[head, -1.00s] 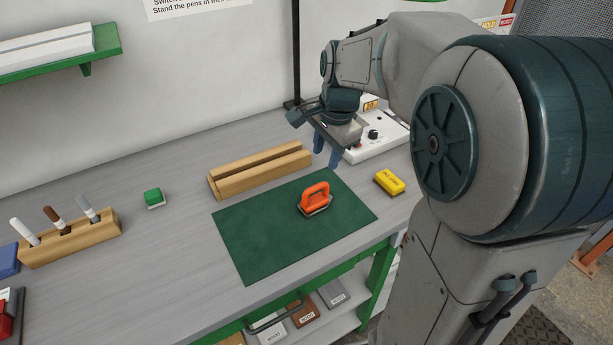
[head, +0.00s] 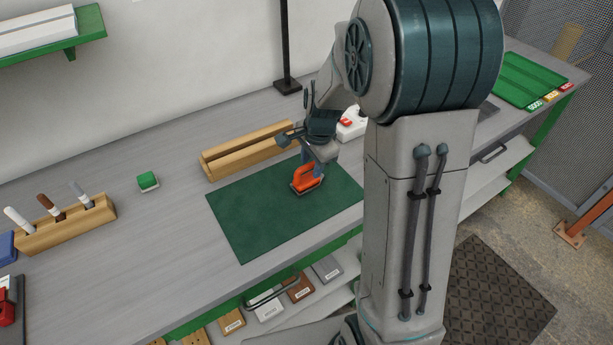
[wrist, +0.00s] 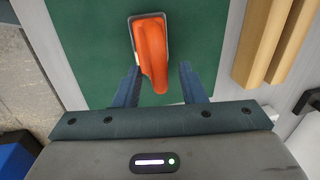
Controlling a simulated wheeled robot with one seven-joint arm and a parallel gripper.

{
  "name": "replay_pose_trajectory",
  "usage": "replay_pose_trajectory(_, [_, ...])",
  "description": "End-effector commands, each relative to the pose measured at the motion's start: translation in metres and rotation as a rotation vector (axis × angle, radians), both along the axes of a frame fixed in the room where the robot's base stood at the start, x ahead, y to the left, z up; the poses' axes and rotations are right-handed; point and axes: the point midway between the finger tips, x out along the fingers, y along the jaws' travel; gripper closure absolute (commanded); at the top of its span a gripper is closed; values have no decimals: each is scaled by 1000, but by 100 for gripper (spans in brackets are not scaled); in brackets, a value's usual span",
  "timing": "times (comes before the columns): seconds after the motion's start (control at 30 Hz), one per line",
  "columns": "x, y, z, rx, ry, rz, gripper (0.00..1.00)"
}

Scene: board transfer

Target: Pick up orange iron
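The orange iron (head: 306,178) stands on the green mat (head: 252,218), its grey base on the mat and its orange handle up. My gripper (head: 314,160) is just above and behind it in the head view. In the wrist view the iron (wrist: 150,48) lies ahead of and partly between the two blue fingers of my gripper (wrist: 160,80). The fingers are apart, with a gap on the right side of the handle. The handle's near end reaches the fingertips. I cannot tell whether the left finger touches it.
A wooden grooved block (head: 245,152) lies behind the mat. A green eraser-like block (head: 147,181) and a wooden pen holder (head: 68,226) stand to the left. A white device (head: 352,125) is behind on the right.

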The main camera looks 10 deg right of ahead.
Motion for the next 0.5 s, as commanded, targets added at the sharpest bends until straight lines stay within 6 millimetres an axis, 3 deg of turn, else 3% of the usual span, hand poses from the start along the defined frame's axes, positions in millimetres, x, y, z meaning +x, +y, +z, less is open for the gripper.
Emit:
replay_pose_trajectory(0.13, [2, 1, -12, 1, 1, 0, 63])
replay_pose_trajectory(0.37, [2, 1, -14, 0, 0, 0, 63])
replay_pose_trajectory(0.5, [2, 1, -14, 0, 0, 0, 96])
